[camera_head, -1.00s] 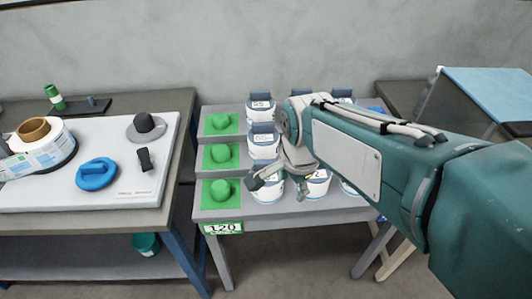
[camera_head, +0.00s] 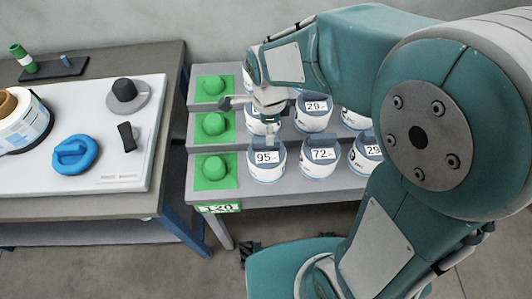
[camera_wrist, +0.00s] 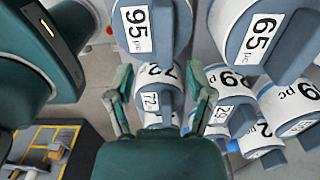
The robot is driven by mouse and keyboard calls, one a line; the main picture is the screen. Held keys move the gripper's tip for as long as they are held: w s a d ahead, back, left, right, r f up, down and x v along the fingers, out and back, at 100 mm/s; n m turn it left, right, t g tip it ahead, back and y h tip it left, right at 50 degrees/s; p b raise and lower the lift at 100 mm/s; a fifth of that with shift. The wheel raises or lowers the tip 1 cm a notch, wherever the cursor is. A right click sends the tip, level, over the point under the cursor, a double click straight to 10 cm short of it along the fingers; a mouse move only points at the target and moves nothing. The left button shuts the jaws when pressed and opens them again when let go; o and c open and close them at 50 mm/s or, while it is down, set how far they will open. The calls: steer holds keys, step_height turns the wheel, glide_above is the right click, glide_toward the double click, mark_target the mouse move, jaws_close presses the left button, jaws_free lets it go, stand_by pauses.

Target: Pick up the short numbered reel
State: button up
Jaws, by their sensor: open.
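Numbered white-and-blue reels stand on a grey stepped rack. In the head view the front row shows reels marked 95 (camera_head: 266,162), 72 (camera_head: 320,158) and 29 (camera_head: 364,155); another 29 reel (camera_head: 314,114) stands on the step behind. I cannot tell which one is the short reel. My gripper (camera_head: 250,117) is open and empty, over the rack's left reel column, partly covering a reel behind 95. In the wrist view my open fingers (camera_wrist: 163,98) frame a 72 reel (camera_wrist: 158,97). Reels marked 95 (camera_wrist: 152,28) and 65 (camera_wrist: 262,38) are beyond them.
Green pads with round green knobs (camera_head: 213,167) line the rack's left side, above a 120 label (camera_head: 218,208). A workbench on the left holds a white board (camera_head: 100,178) with a blue knob part (camera_head: 75,156) and a tape roll (camera_head: 22,122). My arm hides the rack's right side.

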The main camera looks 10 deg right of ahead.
mark_target(267, 157)
steer(key=shift+w+a+f, duration=0.1)
steer(key=shift+w+f, duration=0.05)
steer(key=shift+f, duration=1.45)
steer(key=shift+w+a+f, duration=0.1)
steer(key=shift+w+f, duration=0.05)
steer(key=shift+f, duration=1.4)
jaws_close()
